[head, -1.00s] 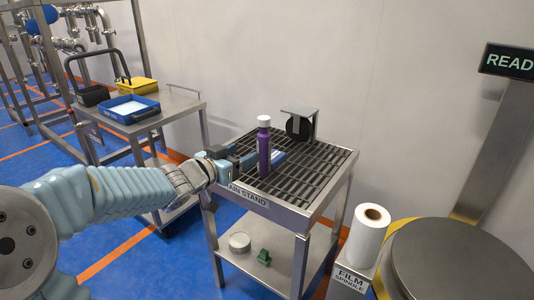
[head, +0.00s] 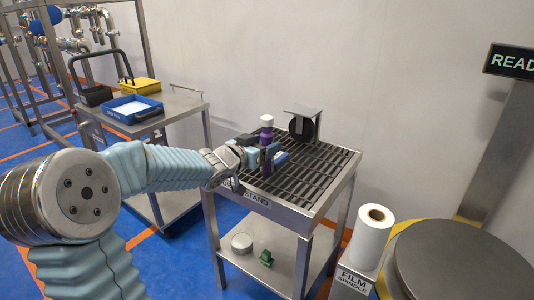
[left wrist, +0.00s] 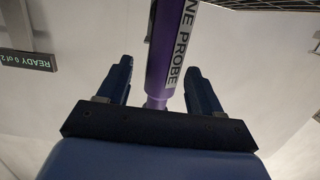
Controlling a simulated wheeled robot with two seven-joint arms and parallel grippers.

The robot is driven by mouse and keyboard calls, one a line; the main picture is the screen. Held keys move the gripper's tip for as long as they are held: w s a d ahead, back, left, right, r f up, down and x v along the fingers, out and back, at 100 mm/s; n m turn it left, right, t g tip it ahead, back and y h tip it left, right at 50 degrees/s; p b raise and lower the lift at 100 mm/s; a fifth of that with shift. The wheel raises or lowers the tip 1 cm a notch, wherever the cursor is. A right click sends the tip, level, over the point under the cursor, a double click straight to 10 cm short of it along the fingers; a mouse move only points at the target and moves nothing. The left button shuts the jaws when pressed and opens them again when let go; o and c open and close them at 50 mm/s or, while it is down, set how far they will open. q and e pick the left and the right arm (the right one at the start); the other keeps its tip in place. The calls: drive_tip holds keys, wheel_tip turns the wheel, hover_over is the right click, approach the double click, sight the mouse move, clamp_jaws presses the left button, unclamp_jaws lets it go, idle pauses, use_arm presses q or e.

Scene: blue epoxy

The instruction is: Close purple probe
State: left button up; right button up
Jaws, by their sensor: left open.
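The purple probe (head: 267,135) stands upright on the slatted top of the drain stand (head: 318,187) and has a white cap (head: 267,120). My left gripper (head: 270,156) is at the probe, with its blue fingers to either side of it, and part of the probe is hidden behind them in the head view. My right gripper is not in view.
A black round part on a metal bracket (head: 302,126) stands behind the probe on the stand. A white film roll (head: 371,238) and a round turntable (head: 465,270) are at the right. A cart with a blue tray (head: 132,109) stands at the left.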

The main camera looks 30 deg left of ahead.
sight(270, 118)
use_arm(q)
drive_tip(key=w, duration=0.4)
drive_tip(key=shift+w+f, duration=0.1)
drive_tip(key=shift+f, duration=0.2)
drive_tip(key=c, duration=1.2)
drive_tip(key=shift+r, duration=0.4)
drive_tip(key=r, duration=0.1)
drive_tip(key=r+p, duration=0.1)
drive_tip(key=r, duration=0.1)
drive_tip(key=shift+s+r+p, duration=0.25)
drive_tip(key=shift+s+p, duration=0.05)
drive_tip(key=s+r, duration=0.1)
drive_tip(key=r, duration=0.1)
drive_tip(key=s+d+r, duration=0.1)
drive_tip(key=s+r, duration=0.1)
drive_tip(key=shift+s+p, duration=0.15)
drive_tip(key=shift+p, duration=0.25)
drive_tip(key=s+d+r, duration=0.2)
drive_tip(key=s+r, duration=0.2)
drive_tip(key=s, duration=0.5)
drive_tip(key=shift+s+r, duration=0.4)
